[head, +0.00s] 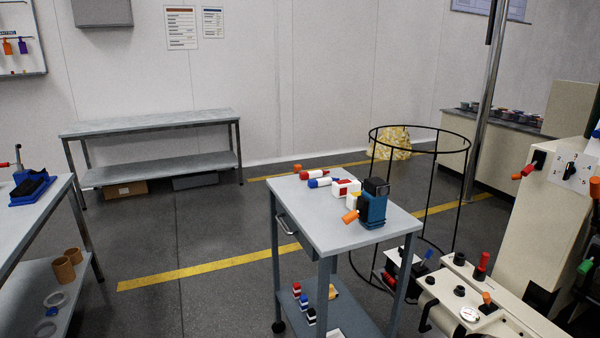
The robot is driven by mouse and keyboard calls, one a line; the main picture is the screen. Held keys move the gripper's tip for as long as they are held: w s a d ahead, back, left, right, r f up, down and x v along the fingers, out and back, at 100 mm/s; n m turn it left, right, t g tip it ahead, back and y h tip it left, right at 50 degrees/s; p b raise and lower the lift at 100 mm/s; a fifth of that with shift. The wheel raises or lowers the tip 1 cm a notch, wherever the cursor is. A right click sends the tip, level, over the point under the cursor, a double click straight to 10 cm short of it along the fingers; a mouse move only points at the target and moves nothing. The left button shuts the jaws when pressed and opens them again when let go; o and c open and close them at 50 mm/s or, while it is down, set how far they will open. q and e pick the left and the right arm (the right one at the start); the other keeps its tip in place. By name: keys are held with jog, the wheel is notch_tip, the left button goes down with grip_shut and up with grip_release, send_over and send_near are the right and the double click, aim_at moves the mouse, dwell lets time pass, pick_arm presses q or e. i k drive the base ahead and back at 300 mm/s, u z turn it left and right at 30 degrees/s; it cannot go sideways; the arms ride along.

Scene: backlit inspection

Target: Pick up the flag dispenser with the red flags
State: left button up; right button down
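A small white block with a red face (343,188) is on top of the grey cart (318,235), near the middle. It looks like the dispenser with the red flags, but it is too small to be sure. A similar white block with yellow (353,201) is just in front of it, partly hidden by a blue and black device with an orange handle (373,207). Neither of my grippers is in view.
Red-and-white (314,175) and blue-and-white (321,182) cylinders lie behind the blocks. A black wire hoop frame (463,185) stands behind the cart. A cream machine (500,310) with knobs is close at right. Open floor lies left of the cart.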

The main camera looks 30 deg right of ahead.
aim_at(340, 189)
jog(key=i, duration=2.55)
jog(key=z, duration=4)
